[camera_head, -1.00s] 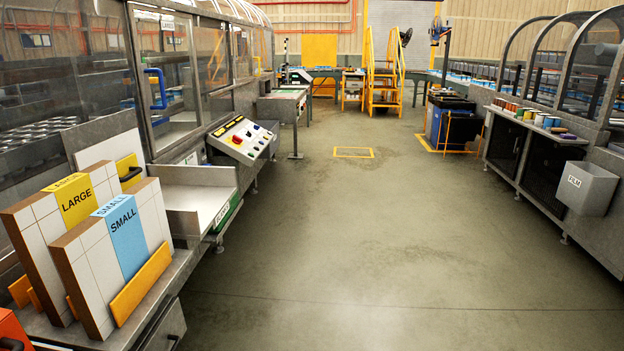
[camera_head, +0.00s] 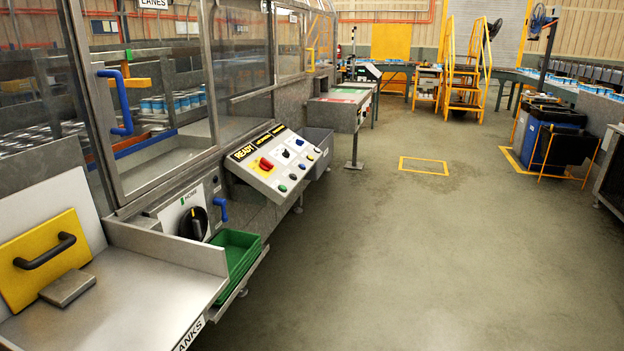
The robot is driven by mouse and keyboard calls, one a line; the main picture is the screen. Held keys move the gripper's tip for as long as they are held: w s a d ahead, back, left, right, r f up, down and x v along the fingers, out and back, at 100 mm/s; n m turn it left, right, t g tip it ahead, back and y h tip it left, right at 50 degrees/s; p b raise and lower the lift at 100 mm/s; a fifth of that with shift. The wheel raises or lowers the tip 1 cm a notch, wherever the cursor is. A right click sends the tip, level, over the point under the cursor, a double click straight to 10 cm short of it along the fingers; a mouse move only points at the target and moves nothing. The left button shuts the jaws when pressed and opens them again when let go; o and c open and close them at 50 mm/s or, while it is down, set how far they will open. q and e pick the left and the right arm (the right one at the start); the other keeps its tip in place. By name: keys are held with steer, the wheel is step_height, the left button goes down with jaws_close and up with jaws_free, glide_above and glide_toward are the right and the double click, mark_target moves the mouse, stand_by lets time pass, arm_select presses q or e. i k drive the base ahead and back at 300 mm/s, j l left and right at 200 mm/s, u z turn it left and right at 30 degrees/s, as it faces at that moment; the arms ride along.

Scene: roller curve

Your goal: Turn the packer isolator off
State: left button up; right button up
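The packer machine (camera_head: 185,105) stands along the left, with clear guard doors in a metal frame. A black rotary switch (camera_head: 194,223) sits on a light plate on its lower front, with a small white and green label beside it. I take this to be the isolator, but the label is too small to read surely. A blue lever handle (camera_head: 221,209) is just right of it. A sloped control panel (camera_head: 277,160) with a red knob on yellow and several buttons is further along. Neither of my grippers shows in the head view.
Green trays (camera_head: 236,256) sit below the switch. A metal shelf (camera_head: 130,295) with a yellow handled plate (camera_head: 45,262) is at the near left. A blue bin (camera_head: 556,130) stands at the right. The floor (camera_head: 400,260) is clear in the middle.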

mark_target(266, 165)
steer(key=i+l+u, duration=0.2)
steer(key=i+u, duration=0.15)
steer(key=i+l+u, duration=0.45)
steer(key=u, duration=0.2)
steer(key=i+l+u, duration=0.15)
steer(key=u, duration=0.2)
steer(key=i+l+u, duration=0.1)
steer(key=u, duration=0.25)
steer(key=l, duration=0.1)
